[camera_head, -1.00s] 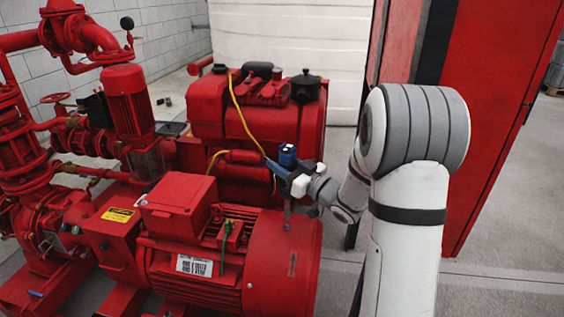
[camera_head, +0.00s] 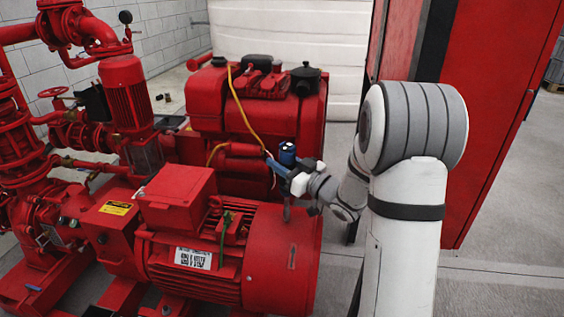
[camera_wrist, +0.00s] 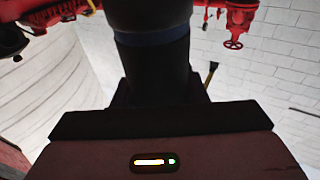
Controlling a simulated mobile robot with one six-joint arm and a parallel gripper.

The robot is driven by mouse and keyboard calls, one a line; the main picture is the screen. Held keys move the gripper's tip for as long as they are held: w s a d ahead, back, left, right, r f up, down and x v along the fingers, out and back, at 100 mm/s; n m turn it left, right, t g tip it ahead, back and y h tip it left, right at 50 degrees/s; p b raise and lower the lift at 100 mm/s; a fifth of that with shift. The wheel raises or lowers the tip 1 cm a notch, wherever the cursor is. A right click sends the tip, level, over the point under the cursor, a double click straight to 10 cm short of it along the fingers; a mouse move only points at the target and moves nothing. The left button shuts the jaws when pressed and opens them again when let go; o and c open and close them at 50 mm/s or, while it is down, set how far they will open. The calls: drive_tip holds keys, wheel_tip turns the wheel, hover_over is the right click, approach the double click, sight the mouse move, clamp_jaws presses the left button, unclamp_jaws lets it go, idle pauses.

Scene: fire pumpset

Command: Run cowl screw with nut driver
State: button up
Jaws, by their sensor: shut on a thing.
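The nut driver (camera_head: 287,153) has a blue handle with a dark top and stands about upright. My gripper (camera_head: 284,172) is shut on it, above the motor's rounded cowl (camera_head: 275,275). A grey shaft runs down from the gripper towards the cowl's top. I cannot tell whether its tip touches anything. The cowl screw cannot be made out. In the wrist view the nut driver (camera_wrist: 152,70) is a large dark cylinder with a blue band, filling the upper middle and hiding what lies behind it.
A red engine (camera_head: 265,115) with a yellow cable (camera_head: 239,105) stands just behind the gripper. A red terminal box (camera_head: 177,200) sits on the motor to the left. Red pump pipework (camera_head: 35,160) fills the far left. A red cabinet (camera_head: 490,120) stands at the right, with open floor before it.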

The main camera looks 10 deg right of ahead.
sight(282, 147)
drive_tip(key=shift+f+b, duration=0.75)
drive_tip(key=shift+b, duration=0.3)
idle(2.3)
drive_tip(key=shift+r, duration=0.1)
drive_tip(key=shift+r+p, duration=2)
drive_tip(key=shift+r, duration=1)
drive_tip(key=shift+f, duration=0.1)
